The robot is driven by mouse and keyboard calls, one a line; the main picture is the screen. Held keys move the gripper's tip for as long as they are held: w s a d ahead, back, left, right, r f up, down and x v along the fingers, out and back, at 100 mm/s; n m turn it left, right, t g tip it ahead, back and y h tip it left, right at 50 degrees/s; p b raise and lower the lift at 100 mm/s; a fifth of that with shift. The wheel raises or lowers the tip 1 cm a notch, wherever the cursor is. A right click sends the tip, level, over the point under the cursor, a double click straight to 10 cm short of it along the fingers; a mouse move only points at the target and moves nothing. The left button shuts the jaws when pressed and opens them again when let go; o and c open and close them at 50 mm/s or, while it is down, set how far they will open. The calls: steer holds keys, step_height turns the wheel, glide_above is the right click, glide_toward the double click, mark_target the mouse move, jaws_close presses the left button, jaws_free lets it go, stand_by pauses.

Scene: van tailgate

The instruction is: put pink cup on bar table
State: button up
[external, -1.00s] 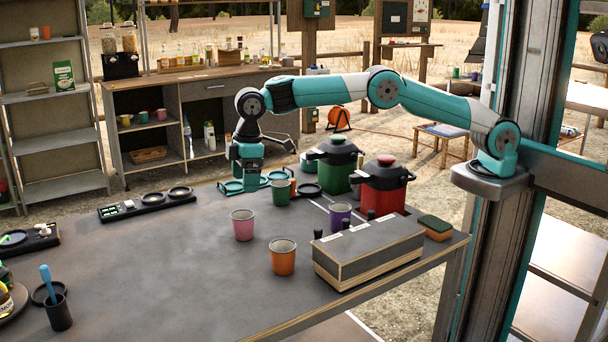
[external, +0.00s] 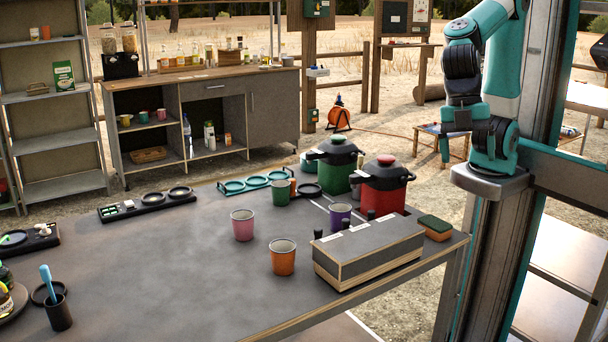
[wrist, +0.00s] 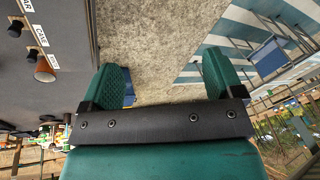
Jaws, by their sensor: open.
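The pink cup (external: 243,225) stands upright on the large grey table (external: 170,270) in the external view, left of the purple cup (external: 340,215) and the orange cup (external: 283,258). I cannot tell which surface is the bar table. My arm is folded back at the right by the post. My gripper (external: 443,152) hangs beyond the table's right edge, well apart from the pink cup, and is small and partly hidden there. In the wrist view my gripper (wrist: 161,82) is open, with nothing between its fingers. The pink cup does not show in the wrist view.
A green cup (external: 281,193), green pot (external: 338,165), red pot (external: 385,190) and grey box with knobs (external: 368,252) crowd the table's right side. A teal tray (external: 232,187) lies at the back.

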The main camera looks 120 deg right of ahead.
steer(key=s+a+f, duration=0.1)
steer(key=s, duration=0.5)
steer(key=s+a+f+n+y, duration=0.1)
steer(key=s, duration=0.5)
steer(key=shift+s+a+f+g, duration=0.3)
steer(key=shift+s+f+g, duration=0.05)
steer(key=shift+g, duration=0.05)
steer(key=shift+r+p, duration=0.65)
